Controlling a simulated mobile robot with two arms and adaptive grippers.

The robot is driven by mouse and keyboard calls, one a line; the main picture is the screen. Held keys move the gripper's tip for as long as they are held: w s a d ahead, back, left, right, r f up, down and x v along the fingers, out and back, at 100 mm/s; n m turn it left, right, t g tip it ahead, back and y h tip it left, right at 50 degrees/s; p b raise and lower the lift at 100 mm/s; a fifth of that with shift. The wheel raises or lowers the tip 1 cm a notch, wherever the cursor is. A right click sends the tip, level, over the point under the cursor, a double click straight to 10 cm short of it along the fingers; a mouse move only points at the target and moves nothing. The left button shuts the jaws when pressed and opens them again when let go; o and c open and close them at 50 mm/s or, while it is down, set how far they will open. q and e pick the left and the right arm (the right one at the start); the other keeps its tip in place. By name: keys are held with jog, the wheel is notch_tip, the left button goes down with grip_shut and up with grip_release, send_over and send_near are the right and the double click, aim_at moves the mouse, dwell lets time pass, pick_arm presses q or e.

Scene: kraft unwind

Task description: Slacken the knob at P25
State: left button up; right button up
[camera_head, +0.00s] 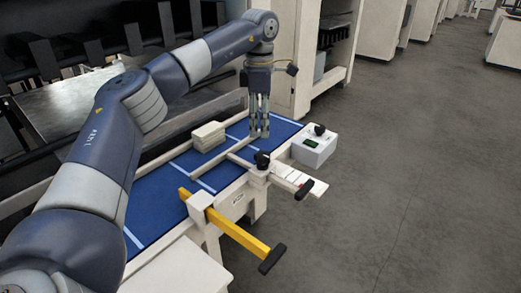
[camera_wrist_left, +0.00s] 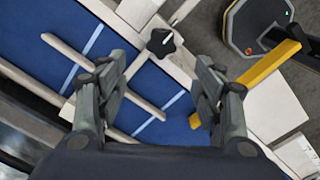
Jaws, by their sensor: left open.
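A black knob (camera_head: 262,159) sits on the pale block at the bench's front edge, where a pale bar crosses the blue top. In the left wrist view a black star-shaped knob (camera_wrist_left: 161,41) shows beyond my fingertips. No P25 label is readable. My left gripper (camera_head: 259,132) points down over the blue bench top, behind the knob and apart from it. Its two fingers stand open and empty, as the left wrist view (camera_wrist_left: 158,75) also shows. My right gripper is in neither view.
A yellow bar (camera_head: 240,235) with a black end sticks out from the bench front. A white box (camera_head: 314,150) with a green display and another black knob (camera_head: 319,129) stands to the right. The floor at right is clear.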

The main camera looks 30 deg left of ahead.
aim_at(260, 154)
pick_arm(q)
notch_tip(260, 154, down, 9)
jog(key=shift+r+p, duration=0.15)
jog(key=shift+p, duration=1.05)
jog(key=shift+d+f, duration=0.15)
jog(key=shift+f, duration=0.45)
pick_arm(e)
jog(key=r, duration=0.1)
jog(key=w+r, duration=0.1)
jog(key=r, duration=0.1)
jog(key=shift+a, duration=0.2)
pick_arm(q)
jog(key=c, duration=1.1)
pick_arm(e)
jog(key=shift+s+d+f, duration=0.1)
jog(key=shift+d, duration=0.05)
